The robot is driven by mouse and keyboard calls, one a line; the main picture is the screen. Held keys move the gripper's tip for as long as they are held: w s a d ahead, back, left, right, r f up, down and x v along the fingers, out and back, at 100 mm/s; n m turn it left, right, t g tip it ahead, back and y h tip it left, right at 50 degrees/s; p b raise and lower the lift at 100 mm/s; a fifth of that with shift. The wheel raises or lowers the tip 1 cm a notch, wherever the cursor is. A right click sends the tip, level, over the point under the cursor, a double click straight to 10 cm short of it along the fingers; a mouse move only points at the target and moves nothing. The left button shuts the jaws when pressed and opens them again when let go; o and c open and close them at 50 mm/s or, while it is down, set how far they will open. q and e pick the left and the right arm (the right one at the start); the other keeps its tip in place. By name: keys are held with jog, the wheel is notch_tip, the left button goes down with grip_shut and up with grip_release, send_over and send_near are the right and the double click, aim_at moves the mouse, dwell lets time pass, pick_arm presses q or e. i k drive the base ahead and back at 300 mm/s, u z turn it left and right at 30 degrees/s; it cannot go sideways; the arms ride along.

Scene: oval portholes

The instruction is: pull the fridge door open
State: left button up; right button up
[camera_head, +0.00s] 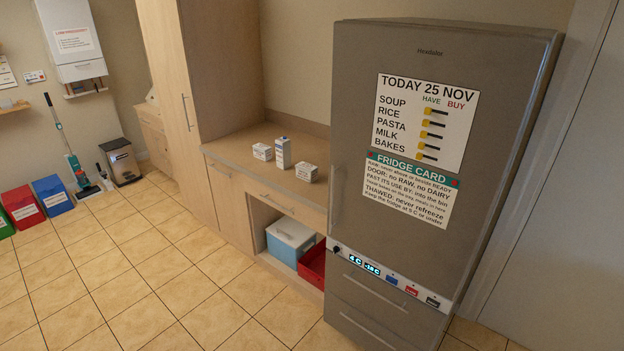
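The fridge (500,130) is a tall grey unit at the right in the head view. Its upper door (365,50) looks shut and carries a white list and a fridge card. A long vertical handle (335,200) runs along the door's left edge. Below the door is a strip with a lit display (364,264), and under it are drawers with bar handles (368,330). Neither of my grippers is in view.
A wooden counter (235,150) with several small cartons stands left of the fridge. A blue box (290,240) and a red crate (312,264) sit in the open space below it. The tiled floor (150,290) in front is clear. Coloured bins (52,194) stand far left.

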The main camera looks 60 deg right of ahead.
aim_at(425, 220)
jog(key=z, duration=0.6)
jog(key=i, duration=1.1)
jog(key=z, duration=0.95)
jog(key=i, duration=0.2)
jog(key=z, duration=0.25)
